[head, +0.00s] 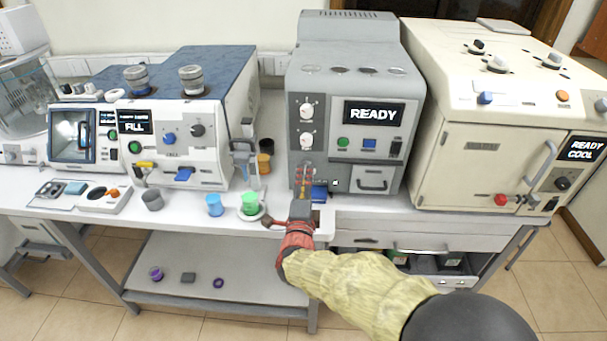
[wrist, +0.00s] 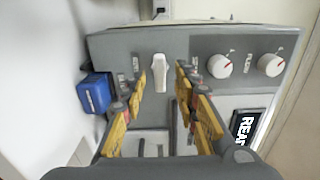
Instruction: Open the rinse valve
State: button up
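The grey machine (head: 355,60) with the READY display stands at the middle of the bench in the head view. In the wrist view, a white lever (wrist: 159,66) is on its grey front panel (wrist: 210,42). It looks like the valve handle, but its label is too small to read. My gripper (head: 305,170) is at the lower left of this front and hides the lever in the head view. In the wrist view, my gripper (wrist: 160,82) is open, with one yellow finger on each side of the lever. A gap shows on both sides.
Two white knobs (wrist: 220,66) (wrist: 269,65) are right of the fingers in the wrist view. A blue block (wrist: 95,93) is close to the left finger. Green (head: 250,203) and blue (head: 214,205) cups stand left of my gripper. A cream machine (head: 470,120) stands on the right.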

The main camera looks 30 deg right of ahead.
aim_at(305, 173)
jog(key=shift+b+x, duration=0.4)
jog(key=shift+x, duration=1.6)
jog(key=shift+c, duration=0.3)
grip_shut()
